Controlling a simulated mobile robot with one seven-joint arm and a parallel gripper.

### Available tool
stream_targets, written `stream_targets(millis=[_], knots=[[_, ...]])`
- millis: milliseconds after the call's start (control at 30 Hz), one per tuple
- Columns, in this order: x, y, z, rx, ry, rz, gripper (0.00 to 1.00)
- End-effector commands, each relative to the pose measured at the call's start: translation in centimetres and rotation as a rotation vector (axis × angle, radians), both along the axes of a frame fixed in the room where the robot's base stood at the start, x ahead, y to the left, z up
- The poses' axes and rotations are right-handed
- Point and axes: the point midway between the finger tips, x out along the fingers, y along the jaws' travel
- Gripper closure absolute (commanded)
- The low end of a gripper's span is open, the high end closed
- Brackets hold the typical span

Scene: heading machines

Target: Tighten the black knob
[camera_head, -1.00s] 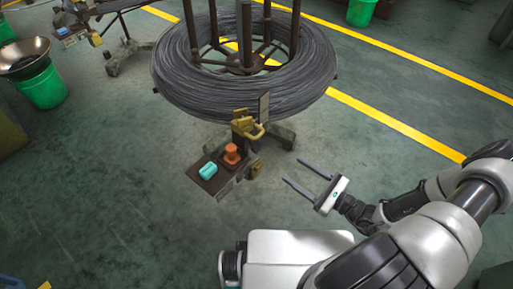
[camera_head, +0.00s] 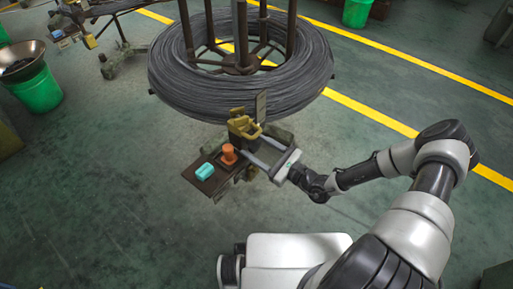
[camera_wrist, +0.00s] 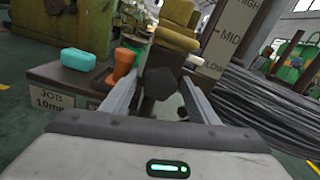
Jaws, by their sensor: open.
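The black knob (camera_wrist: 160,83) shows in the wrist view as a dark, many-sided shape ahead, between my finger lines. I cannot make it out in the head view, where my fingers and the yellow fixture crowd that spot. My gripper (camera_head: 256,147) is open, its two fingers apart and pointing at the fixture from the right. In the wrist view my gripper (camera_wrist: 161,78) has one finger on each side of the knob. I cannot tell whether either finger touches it.
An orange cup-like piece (camera_head: 229,154) and a teal block (camera_head: 205,171) sit on a brown shelf (camera_head: 190,176) left of my fingers. A yellow fixture (camera_head: 242,126) and an upright scale plate (camera_wrist: 232,35) stand close by. A wire coil (camera_head: 180,95) lies behind. Floor in front is clear.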

Motion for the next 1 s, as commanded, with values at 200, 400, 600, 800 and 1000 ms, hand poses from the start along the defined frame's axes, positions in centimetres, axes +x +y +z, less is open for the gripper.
stream_targets(millis=[200, 400, 600, 800, 1000], knots=[[0.02, 0.02, 0.0, 0.0, 0.0, 0.0, 0.46], [0.0, 0.01, 0.0, 0.0, 0.0, 0.0, 0.78], [-0.01, -0.01, 0.01, 0.002, 0.003, 0.0, 0.87], [-0.02, -0.01, 0.05, 0.031, 0.041, 0.0, 0.87], [-0.07, 0.0, 0.08, 0.103, 0.134, 0.0, 0.87]])
